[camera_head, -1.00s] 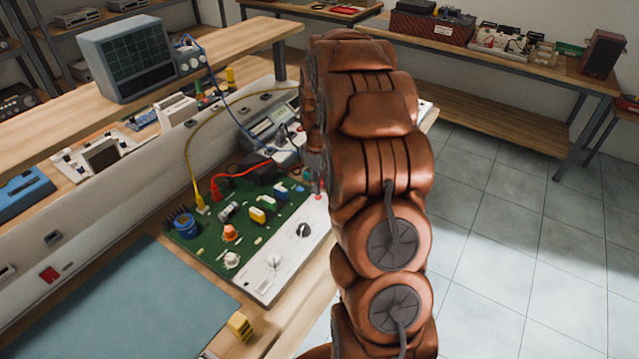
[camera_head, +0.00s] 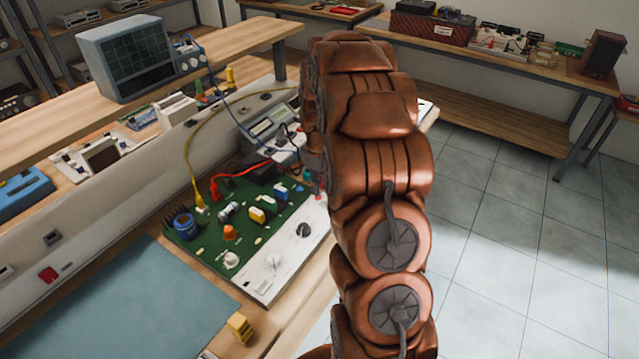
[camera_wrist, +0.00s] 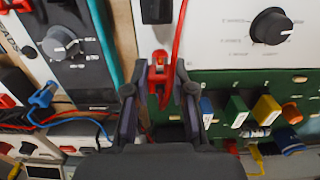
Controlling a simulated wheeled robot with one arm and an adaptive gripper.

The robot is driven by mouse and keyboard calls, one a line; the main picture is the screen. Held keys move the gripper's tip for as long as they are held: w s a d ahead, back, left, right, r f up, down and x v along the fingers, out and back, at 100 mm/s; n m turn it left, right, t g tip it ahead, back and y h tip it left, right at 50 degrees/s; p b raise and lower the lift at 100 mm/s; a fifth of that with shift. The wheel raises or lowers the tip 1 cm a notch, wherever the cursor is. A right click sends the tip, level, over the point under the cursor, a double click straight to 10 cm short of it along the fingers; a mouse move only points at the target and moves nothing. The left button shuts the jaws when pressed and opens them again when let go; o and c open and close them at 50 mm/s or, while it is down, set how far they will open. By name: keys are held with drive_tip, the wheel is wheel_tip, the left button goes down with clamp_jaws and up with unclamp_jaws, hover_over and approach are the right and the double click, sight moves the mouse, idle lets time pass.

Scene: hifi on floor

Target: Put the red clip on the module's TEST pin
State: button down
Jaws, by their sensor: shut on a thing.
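The module, a green circuit board (camera_head: 207,240) with a white control strip (camera_head: 270,270), lies on the bench in the head view. It also shows in the wrist view (camera_wrist: 222,80). My gripper (camera_wrist: 159,92) is shut on a red clip (camera_wrist: 158,74), which sits between the fingertips with a red lead running up past it. The clip is over or beside the end of the module's white strip; whether it touches anything below is unclear. In the head view my arm hides most of the gripper. I cannot pick out the TEST pin or its label.
Another red clip (camera_head: 214,190) and a yellow clip (camera_head: 199,203) sit at the board's back edge with their leads. A grey oscilloscope (camera_head: 130,58) stands on the shelf behind. A blue-green mat (camera_head: 130,300) lies at front left, with a small yellow block (camera_head: 240,327) beside it.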

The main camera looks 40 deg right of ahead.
drive_tip(key=shift+f, duration=0.55)
idle(0.5)
drive_tip(key=c, duration=0.9)
unclamp_jaws()
wheel_tip(320, 180, up, 11)
drive_tip(key=shift+w+f, duration=0.1)
drive_tip(key=shift+r, duration=0.6)
